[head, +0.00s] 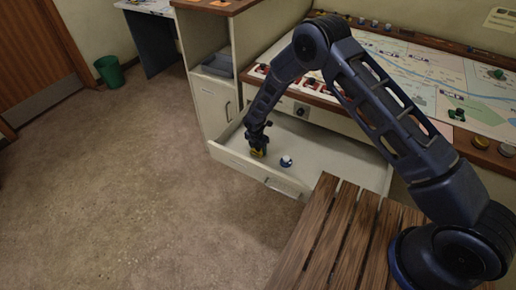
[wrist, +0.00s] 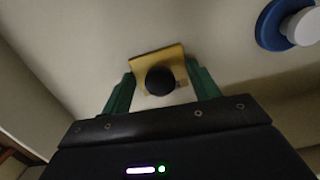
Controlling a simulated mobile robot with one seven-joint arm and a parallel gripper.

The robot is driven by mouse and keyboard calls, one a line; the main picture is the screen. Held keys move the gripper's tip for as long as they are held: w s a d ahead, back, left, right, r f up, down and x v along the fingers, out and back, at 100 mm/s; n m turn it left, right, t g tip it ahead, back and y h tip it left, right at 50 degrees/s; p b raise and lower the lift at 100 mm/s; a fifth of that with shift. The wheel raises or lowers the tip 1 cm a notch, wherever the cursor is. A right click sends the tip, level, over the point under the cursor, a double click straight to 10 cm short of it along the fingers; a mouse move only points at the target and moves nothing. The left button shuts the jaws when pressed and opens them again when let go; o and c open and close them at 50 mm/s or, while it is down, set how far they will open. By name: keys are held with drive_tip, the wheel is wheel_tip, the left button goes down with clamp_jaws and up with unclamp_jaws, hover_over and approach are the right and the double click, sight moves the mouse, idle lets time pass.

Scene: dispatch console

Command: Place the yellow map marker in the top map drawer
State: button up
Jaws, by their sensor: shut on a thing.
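My gripper (head: 259,146) reaches down into the open top map drawer (head: 335,158), near its front left part. It is shut on the yellow map marker (head: 258,153), which has a dark round knob. In the wrist view the marker (wrist: 143,66) sits between the two green fingers of my gripper (wrist: 160,85), over the pale drawer floor. I cannot tell whether the marker touches the floor. A blue and white marker (head: 286,161) stands in the drawer just right of my gripper; it also shows in the wrist view (wrist: 283,27) at the top right.
The map table (head: 420,75) with several markers and buttons lies above and behind the drawer. A grey tray (head: 218,65) sits in an open shelf at left. A brown slatted wooden surface (head: 335,235) is in front of the drawer. The carpet (head: 120,180) at left is clear.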

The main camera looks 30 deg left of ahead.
sight(256, 149)
drive_tip(key=shift+f, duration=0.15)
drive_tip(key=o, duration=1)
wheel_tip(256, 149, up, 12)
drive_tip(key=s, duration=0.1)
drive_tip(key=shift+s, duration=0.25)
